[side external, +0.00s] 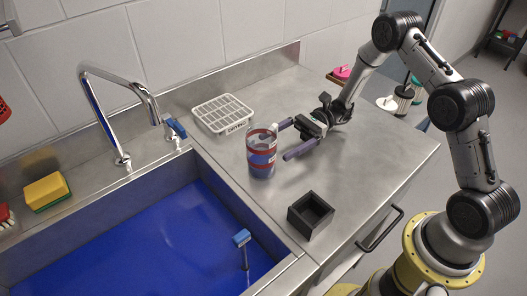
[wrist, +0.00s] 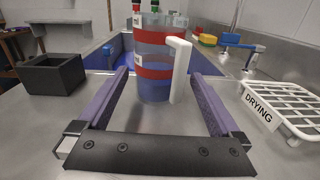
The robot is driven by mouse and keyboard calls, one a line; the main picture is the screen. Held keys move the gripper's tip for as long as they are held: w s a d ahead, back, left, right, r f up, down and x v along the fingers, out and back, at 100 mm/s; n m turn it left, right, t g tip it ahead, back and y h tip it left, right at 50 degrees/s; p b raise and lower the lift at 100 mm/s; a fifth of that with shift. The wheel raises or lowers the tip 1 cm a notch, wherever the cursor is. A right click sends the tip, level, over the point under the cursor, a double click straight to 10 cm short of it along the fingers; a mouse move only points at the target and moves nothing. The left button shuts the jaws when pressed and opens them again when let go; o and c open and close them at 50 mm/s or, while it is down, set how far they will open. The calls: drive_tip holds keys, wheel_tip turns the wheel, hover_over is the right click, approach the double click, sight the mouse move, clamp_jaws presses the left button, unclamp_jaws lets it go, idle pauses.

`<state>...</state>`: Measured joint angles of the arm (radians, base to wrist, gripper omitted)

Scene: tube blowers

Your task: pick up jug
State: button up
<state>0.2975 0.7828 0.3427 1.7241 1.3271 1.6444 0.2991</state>
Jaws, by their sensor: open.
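The jug (side external: 262,152) is a clear upright vessel with red bands, blue in its lower part, standing on the steel counter near the sink edge. In the wrist view the jug (wrist: 152,62) is ahead of the fingers, with its white handle (wrist: 180,70) facing me on the right side. Bottle tops with red and green show at its rim. My gripper (side external: 287,139) is open and level, low over the counter, its purple fingers pointing at the jug. In the wrist view my gripper (wrist: 160,85) has its fingers spread wide with nothing held between them.
A white drying rack labelled DRYING (side external: 222,113) lies behind the jug. A black open box (side external: 310,214) stands on the counter near its front. The blue sink (side external: 150,245) with a faucet (side external: 125,100) is at left. A yellow sponge (side external: 46,191) is on the sink's ledge.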

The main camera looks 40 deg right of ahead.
sight(262, 156)
drive_tip(key=shift+s+a+f, duration=0.1)
drive_tip(key=shift+a, duration=1.5)
drive_tip(key=shift+a+f, duration=0.1)
drive_tip(key=shift+a, duration=1.45)
drive_tip(key=c, duration=1.4)
